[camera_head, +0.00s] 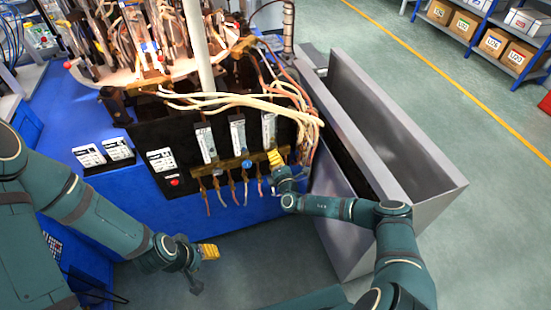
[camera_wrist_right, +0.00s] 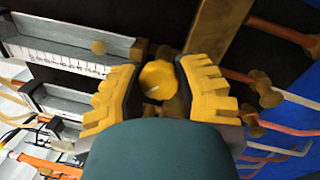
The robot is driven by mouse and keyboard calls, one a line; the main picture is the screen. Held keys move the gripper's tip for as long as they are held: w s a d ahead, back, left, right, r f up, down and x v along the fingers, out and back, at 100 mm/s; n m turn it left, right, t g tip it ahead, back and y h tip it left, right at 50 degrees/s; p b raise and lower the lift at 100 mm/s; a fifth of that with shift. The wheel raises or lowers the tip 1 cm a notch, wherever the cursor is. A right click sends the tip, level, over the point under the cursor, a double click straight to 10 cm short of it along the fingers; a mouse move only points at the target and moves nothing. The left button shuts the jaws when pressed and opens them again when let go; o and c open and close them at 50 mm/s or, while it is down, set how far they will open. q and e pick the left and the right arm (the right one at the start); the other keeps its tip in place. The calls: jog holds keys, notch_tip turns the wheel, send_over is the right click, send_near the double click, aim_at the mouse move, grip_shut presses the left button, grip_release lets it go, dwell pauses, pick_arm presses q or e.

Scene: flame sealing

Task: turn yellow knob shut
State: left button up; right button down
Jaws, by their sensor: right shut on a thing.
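The yellow knob (camera_wrist_right: 158,79) shows between the two yellow fingers of my right gripper (camera_wrist_right: 160,76) in the right wrist view. The fingers are shut on it from both sides. In the head view my right gripper (camera_head: 274,158) is at the right end of the brass manifold (camera_head: 222,165), below the rightmost flow tube (camera_head: 269,129); the knob is hidden there behind the fingers. My left gripper (camera_head: 208,252) hangs in front of the blue machine body, away from the panel. Its yellow fingers look close together, but I cannot tell their opening.
A blue knob (camera_head: 247,164) sits on the manifold just left of my right gripper. Several hoses hang below it. Cream cables (camera_head: 240,98) cross above the flow tubes. A grey metal trough (camera_head: 407,147) stands close to the right. Open floor lies in front.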

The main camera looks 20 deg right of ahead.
jog(key=shift+m, duration=1.4)
jog(key=c, duration=0.6)
grip_release()
jog(key=shift+o, duration=0.2)
jog(key=s+f, duration=0.1)
jog(key=s, duration=1.1)
jog(key=shift+f, duration=0.15)
